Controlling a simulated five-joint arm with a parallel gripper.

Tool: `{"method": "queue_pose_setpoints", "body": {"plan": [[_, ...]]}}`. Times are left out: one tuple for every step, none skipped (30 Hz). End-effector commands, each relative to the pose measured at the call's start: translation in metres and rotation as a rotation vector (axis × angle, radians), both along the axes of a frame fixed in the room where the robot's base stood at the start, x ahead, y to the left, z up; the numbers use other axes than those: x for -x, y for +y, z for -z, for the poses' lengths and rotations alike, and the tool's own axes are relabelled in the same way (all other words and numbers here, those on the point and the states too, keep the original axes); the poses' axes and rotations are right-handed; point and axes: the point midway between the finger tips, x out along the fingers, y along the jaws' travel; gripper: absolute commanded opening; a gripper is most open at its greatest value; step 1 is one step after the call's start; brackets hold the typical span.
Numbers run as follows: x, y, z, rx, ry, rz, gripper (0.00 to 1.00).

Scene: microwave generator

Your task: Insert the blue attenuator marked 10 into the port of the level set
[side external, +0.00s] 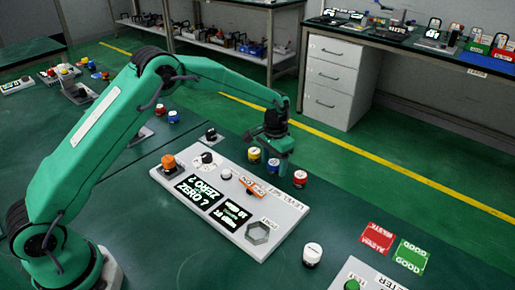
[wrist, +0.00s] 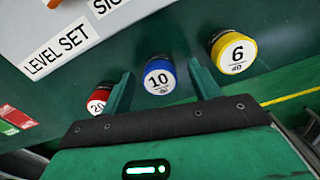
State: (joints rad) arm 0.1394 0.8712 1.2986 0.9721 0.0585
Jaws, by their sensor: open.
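The blue attenuator marked 10 (wrist: 159,79) stands upright on the green bench; in the side view it (side external: 274,167) is between a yellow and a red one. My gripper (wrist: 161,70) is open, with one finger on each side of the blue attenuator in the wrist view. The fingers are apart from it and hold nothing. In the side view my gripper (side external: 282,163) is low over the row, partly hiding what lies behind. The white level set (side external: 178,192) lies left of the row. Its hexagonal port (side external: 257,233) is at the near end and looks empty.
A yellow attenuator marked 6 (wrist: 234,52) and a red one marked 20 (wrist: 99,101) flank the blue one closely. A white capped piece (side external: 312,254) stands nearer the camera. Red (side external: 377,238) and green (side external: 411,256) cards lie at right. Bench between row and cards is clear.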

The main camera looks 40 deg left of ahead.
Motion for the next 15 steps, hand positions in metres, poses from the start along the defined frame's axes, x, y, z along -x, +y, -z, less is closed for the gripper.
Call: {"method": "queue_pose_setpoints", "body": {"plan": [[0.0000,0.0000,-0.0002,0.000,0.000,0.000,0.61],[0.0000,0.0000,-0.0003,0.000,0.000,0.000,0.61],[0.0000,0.0000,-0.0003,0.000,0.000,0.000,0.61],[0.0000,0.0000,-0.0003,0.000,0.000,0.000,0.61],[0.0000,0.0000,-0.0004,0.000,0.000,0.000,0.61],[0.0000,0.0000,-0.0004,0.000,0.000,0.000,0.58],[-0.0001,0.0000,-0.0004,0.000,0.000,0.000,0.52],[0.0000,0.0000,-0.0004,0.000,0.000,0.000,0.46],[-0.0001,0.0000,-0.0004,0.000,0.000,0.000,0.38],[-0.0001,0.0000,-0.0004,0.000,0.000,0.000,0.32],[-0.0001,0.0000,-0.0004,0.000,0.000,0.000,0.26],[-0.0001,0.0000,-0.0004,0.000,0.000,0.000,0.18],[-0.0001,0.0000,-0.0004,0.000,0.000,0.000,0.12],[-0.0001,0.0000,-0.0004,0.000,0.000,0.000,0.08],[-0.0004,0.0000,-0.0010,0.000,-0.001,0.000,0.08]]}}
